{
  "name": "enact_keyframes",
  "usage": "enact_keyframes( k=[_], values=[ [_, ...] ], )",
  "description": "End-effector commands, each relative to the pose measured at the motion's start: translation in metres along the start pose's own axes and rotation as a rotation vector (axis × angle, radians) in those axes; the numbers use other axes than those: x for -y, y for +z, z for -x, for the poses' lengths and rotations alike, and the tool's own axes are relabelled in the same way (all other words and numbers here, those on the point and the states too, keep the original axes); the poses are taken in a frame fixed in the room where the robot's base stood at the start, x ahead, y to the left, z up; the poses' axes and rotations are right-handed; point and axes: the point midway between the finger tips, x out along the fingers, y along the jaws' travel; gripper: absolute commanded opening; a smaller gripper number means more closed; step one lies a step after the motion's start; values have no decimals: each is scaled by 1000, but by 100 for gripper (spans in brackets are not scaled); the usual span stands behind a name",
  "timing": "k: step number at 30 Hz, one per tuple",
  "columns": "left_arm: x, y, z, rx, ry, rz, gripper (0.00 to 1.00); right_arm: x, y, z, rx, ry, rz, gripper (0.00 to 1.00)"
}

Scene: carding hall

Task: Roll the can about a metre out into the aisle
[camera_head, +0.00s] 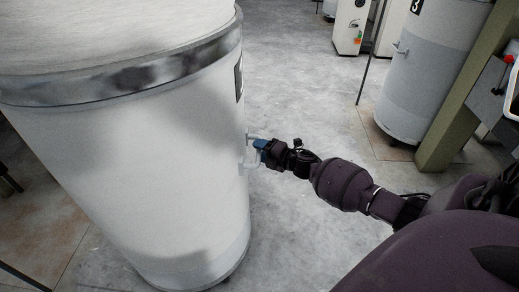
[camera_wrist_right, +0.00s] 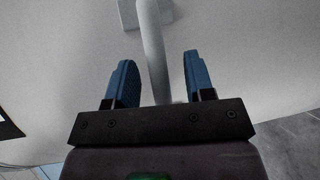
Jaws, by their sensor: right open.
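A large white can (camera_head: 150,170) with a worn metal rim band fills the left of the head view. A pale handle (camera_head: 246,152) stands out from its right side. My right gripper (camera_head: 258,145) is at this handle. In the right wrist view the blue fingers (camera_wrist_right: 160,82) are open, with the handle bar (camera_wrist_right: 153,50) running between them and a gap on either side. The can's pale wall (camera_wrist_right: 240,45) fills most of that view. My left gripper is not in view. The can's foot is partly cut off at the bottom of the head view.
Grey concrete floor (camera_head: 300,90) is open behind and right of the can. Another white can (camera_head: 425,75) stands at the right by a green post (camera_head: 462,100). A thin dark pole (camera_head: 371,55) stands near it. Pale cabinets (camera_head: 350,25) are farther back.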

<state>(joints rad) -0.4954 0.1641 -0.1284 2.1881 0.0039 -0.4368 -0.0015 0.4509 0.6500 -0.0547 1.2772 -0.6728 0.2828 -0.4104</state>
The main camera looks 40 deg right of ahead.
Motion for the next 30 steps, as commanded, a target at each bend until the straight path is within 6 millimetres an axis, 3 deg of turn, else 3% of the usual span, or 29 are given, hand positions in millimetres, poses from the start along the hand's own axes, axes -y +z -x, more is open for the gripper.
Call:
enact_keyframes(
  k=[16,21,30],
  values=[
    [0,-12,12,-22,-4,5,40,-3,1,84,2,3,1,49],
    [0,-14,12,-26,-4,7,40,-1,0,96,1,1,1,49],
    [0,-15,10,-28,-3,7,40,0,0,98,1,0,0,49]
  ],
)
